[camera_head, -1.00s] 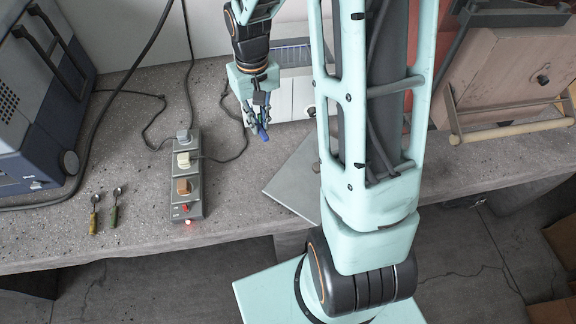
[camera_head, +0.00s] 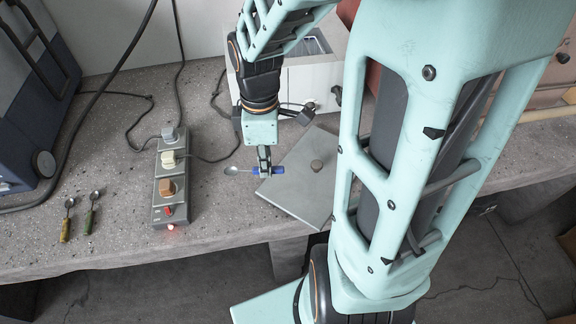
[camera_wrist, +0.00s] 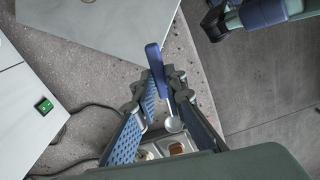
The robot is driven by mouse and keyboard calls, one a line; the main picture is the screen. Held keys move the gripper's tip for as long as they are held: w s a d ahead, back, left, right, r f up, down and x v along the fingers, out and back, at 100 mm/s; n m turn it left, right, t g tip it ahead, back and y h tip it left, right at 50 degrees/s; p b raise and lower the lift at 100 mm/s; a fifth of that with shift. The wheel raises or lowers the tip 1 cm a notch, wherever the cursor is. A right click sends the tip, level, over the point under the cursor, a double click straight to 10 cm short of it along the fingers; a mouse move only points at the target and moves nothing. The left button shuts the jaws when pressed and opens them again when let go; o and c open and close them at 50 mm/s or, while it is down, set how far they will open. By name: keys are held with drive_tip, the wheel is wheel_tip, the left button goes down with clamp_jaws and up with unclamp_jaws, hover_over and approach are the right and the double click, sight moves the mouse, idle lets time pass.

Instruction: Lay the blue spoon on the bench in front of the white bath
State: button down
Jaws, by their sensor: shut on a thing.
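The blue spoon has a blue handle (camera_head: 270,171) and a metal bowl (camera_head: 231,170) pointing left. My gripper (camera_head: 264,162) is shut on its handle and points down. In the wrist view the handle (camera_wrist: 154,62) passes between my fingers (camera_wrist: 163,97), with the bowl (camera_wrist: 173,125) toward the camera. The spoon is near the left corner of a grey plate; its height above the surface is hard to tell. The white bath (camera_head: 305,82) stands behind my gripper, partly hidden by my arm. Its white side with a green switch (camera_wrist: 44,105) shows in the wrist view.
A power strip (camera_head: 172,190) with cables lies left. Two spoons (camera_head: 78,214) lie further left. Bare bench lies between strip and plate.

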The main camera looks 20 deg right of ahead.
drive_tip(key=s+f+n, duration=0.1)
drive_tip(key=n, duration=0.1)
drive_tip(key=b, duration=0.5)
hover_over(235, 179)
drive_tip(key=f, duration=0.9)
drive_tip(key=shift+s+d+f, duration=0.1)
drive_tip(key=shift+s+d, duration=0.05)
drive_tip(key=shift+s, duration=0.2)
drive_tip(key=shift+w+f, duration=0.25)
drive_tip(key=shift+f, duration=0.25)
drive_tip(key=shift+w+a+f+b, duration=0.1)
drive_tip(key=shift+f+b, duration=0.05)
drive_tip(key=shift+f, duration=0.6)
drive_tip(key=shift+a+f+b, duration=0.1)
drive_tip(key=shift+f+b, duration=0.05)
drive_tip(key=shift+f, duration=0.6)
drive_tip(key=shift+f, duration=0.2)
drive_tip(key=c, duration=2.1)
unclamp_jaws()
drive_tip(key=shift+o, duration=0.6)
